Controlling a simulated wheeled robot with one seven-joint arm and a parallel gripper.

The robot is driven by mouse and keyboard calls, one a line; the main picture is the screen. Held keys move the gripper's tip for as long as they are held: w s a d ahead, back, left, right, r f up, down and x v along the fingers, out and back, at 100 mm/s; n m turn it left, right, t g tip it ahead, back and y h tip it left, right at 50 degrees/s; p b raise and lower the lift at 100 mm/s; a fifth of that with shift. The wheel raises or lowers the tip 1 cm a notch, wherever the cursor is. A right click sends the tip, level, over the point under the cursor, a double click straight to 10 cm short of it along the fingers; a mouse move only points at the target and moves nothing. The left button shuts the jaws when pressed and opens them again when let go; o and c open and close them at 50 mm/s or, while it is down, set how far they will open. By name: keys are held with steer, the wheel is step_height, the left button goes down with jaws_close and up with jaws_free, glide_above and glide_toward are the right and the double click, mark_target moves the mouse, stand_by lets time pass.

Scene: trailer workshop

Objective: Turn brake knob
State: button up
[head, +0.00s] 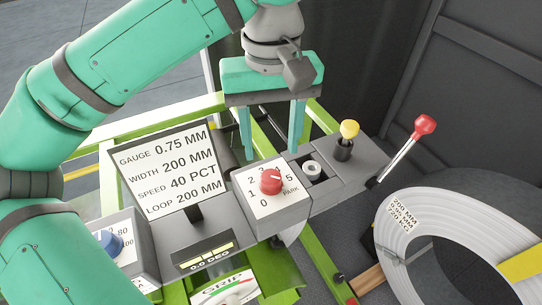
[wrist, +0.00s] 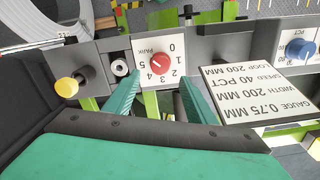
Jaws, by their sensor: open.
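A red knob (head: 270,181) sits on a white dial plate (head: 288,205) marked with numbers from 0 to 5 and PARK. I take it as the brake knob; no label naming it is legible. Which mark it points at is too small to tell. In the wrist view the knob (wrist: 162,64) shows just beyond my fingertips, between them. My gripper (head: 271,154) is open and empty, its two teal fingers pointing down above and behind the dial in the head view. The gripper also shows in the wrist view (wrist: 161,78), with the fingers apart and no visible contact with the knob.
A sign (head: 172,168) with gauge settings stands left of the dial, and a blue knob (head: 111,242) sits farther left. Right of the dial are a yellow-topped knob (head: 349,129) and a red-ended lever (head: 424,125). A metal strip coil (head: 425,240) lies at right.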

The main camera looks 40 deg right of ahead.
steer(key=shift+r, duration=1.45)
